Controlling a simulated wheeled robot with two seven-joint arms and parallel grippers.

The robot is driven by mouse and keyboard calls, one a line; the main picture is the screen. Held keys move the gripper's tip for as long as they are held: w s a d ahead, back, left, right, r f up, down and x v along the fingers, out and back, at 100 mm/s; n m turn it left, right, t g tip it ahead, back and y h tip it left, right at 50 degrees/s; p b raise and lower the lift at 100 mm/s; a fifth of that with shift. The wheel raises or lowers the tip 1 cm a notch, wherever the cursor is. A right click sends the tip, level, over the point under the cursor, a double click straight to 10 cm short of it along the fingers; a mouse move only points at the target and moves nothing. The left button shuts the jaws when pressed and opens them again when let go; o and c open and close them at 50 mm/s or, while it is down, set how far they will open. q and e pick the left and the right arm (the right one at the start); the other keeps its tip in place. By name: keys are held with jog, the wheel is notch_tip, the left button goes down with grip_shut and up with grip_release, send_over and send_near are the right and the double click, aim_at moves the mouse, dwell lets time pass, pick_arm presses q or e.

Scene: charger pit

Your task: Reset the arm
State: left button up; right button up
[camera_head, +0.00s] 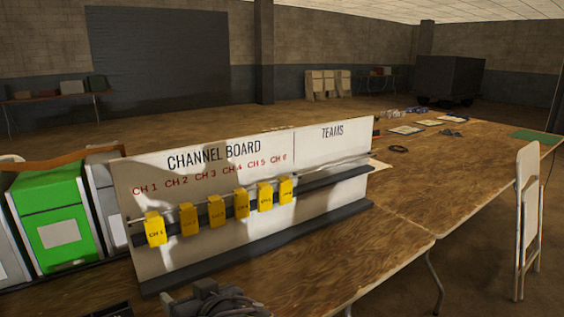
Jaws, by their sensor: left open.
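My left gripper (212,298) shows at the bottom edge, in front of the channel board and low over the wooden table. It is open, and I see nothing held in it. Most of its arm is below the picture. The white channel board (330,155) stands upright on the table, with several yellow tags (241,204) hanging in a row under red channel labels. The gripper appears apart from the tags. My right gripper is not in view.
A green box (60,222) stands left of the board. The wooden table (475,175) runs away to the right, with small items at its far end. A white folding chair (529,210) stands at its right side. The table's right front is clear.

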pick_arm(q)
jog(key=s+a+f+g+h, duration=0.1)
jog(key=s+a+f+g, duration=0.1)
jog(key=s+a, duration=0.1)
jog(key=s+a+f+m+g+h, duration=0.1)
jog(key=s+a+f+g+h, duration=0.1)
jog(key=s, duration=0.3)
jog(key=s+a+f+g+h, duration=0.1)
jog(key=s+a+f+g, duration=0.2)
jog(key=a+f, duration=0.1)
jog(key=shift+s+a+f+m+h, duration=0.25)
jog(key=shift+s+a+m+h, duration=0.05)
jog(key=shift+s+a+m, duration=0.1)
jog(key=s+d+f+m+t+h, duration=0.1)
jog(key=s+d+m+t+h, duration=0.1)
jog(key=s+d+h, duration=0.45)
notch_tip(320, 180, up, 18)
jog(key=s+h+p, duration=0.1)
jog(key=h+p, duration=0.1)
jog(key=p, duration=1.5)
jog(key=shift+s+a+f+m, duration=0.25)
jog(key=shift+a+m, duration=0.1)
jog(key=shift+m, duration=0.05)
